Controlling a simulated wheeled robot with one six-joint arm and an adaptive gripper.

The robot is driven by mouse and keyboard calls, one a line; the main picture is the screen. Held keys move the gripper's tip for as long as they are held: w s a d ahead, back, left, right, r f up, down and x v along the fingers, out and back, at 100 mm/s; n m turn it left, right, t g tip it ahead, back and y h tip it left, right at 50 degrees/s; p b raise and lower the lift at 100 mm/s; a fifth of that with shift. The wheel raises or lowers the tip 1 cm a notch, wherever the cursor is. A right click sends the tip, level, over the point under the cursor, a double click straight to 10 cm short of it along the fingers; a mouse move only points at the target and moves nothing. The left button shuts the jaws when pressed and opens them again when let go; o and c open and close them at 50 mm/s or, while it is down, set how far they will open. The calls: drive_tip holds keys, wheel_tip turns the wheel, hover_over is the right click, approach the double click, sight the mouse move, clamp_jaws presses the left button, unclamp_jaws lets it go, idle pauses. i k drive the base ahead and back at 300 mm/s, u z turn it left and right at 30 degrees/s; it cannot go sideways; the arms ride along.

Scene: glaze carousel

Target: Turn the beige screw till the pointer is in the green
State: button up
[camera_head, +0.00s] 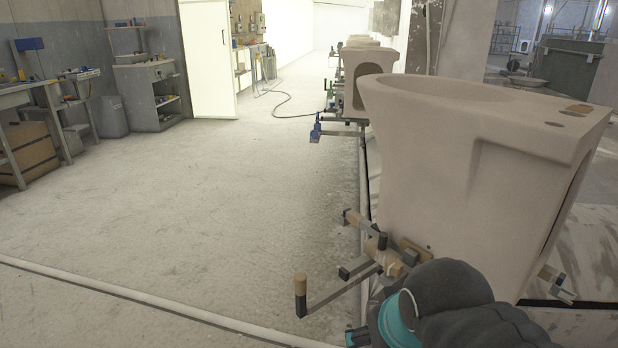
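A metal clamp assembly (378,243) sits at the foot of the nearest pale toilet bowl (430,170). It carries a beige cylindrical part (355,218) pointing up-left and a crank arm (345,288) with an upright tan-and-black handle (300,285). I cannot tell which of these tan parts is the beige screw. No pointer or green zone can be made out. My dark grey arm with a teal ring reaches in from the bottom right and covers part of the assembly's lower right. My gripper's fingers are not visible.
A small dark and blue part (357,337) shows at the bottom edge, beside my arm. A floor rail (150,300) crosses the lower left. More bowls (368,75) stand in a row behind. Workbenches (40,95) line the left wall.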

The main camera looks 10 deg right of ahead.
sight(393, 267)
drive_tip(key=z, duration=0.5)
drive_tip(key=k, duration=1.3)
drive_tip(key=z, duration=0.8)
drive_tip(key=i, duration=1.5)
drive_tip(key=u, duration=0.3)
